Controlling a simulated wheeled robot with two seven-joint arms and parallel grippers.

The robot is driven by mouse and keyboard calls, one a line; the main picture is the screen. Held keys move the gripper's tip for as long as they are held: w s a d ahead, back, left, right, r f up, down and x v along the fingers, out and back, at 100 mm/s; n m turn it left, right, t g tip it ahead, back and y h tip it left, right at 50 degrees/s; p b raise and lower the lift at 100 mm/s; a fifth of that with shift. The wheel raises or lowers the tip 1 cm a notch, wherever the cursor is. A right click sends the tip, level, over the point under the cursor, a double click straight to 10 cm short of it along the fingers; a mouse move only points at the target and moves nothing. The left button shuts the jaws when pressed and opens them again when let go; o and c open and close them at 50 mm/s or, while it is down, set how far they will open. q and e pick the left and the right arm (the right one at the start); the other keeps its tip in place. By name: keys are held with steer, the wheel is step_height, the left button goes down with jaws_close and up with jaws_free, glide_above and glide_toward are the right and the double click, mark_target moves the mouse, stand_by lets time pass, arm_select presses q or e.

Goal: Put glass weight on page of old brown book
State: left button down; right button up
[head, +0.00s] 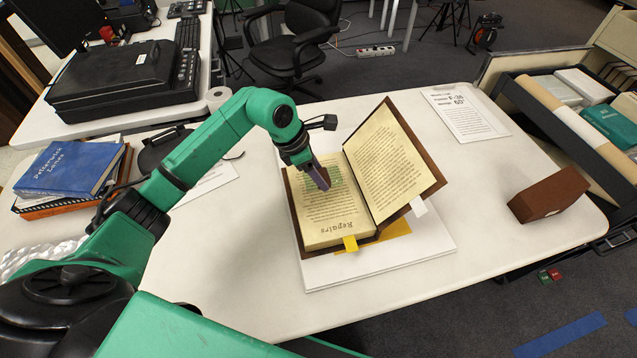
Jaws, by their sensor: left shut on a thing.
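The old brown book (432,177) lies open on white boards on the table, its right-hand part raised at a slant. Its left page (318,215) lies flat, with print and the word "Repairs". My left gripper (322,182) is over the upper part of this left page, pointing down. It is shut on a small, clear, greenish thing, seemingly the glass weight (334,174), partly hidden by the fingers. I cannot tell whether the weight touches the page. My right gripper is not in view.
A brown wedge-shaped block (548,195) stands at the table's right. A printed sheet (465,112) lies behind the book. Blue and orange books (70,168) are stacked at the left. An open drawer of boxes (560,115) is at the right. The table front (240,270) is clear.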

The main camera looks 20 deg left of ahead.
mark_target(318, 194)
arm_select(q)
step_height(318, 194, down, 5)
steer(key=shift+f+p, duration=0.2)
steer(key=shift+p, duration=0.1)
steer(key=shift+c, duration=0.6)
jaws_free()
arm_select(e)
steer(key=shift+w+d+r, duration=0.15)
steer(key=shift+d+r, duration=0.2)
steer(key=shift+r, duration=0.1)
arm_select(q)
steer(key=b+v, duration=0.2)
steer(key=v, duration=1)
steer(key=shift+b, duration=0.3)
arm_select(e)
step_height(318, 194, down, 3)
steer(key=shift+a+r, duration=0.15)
arm_select(q)
steer(key=shift+d+r, duration=0.1)
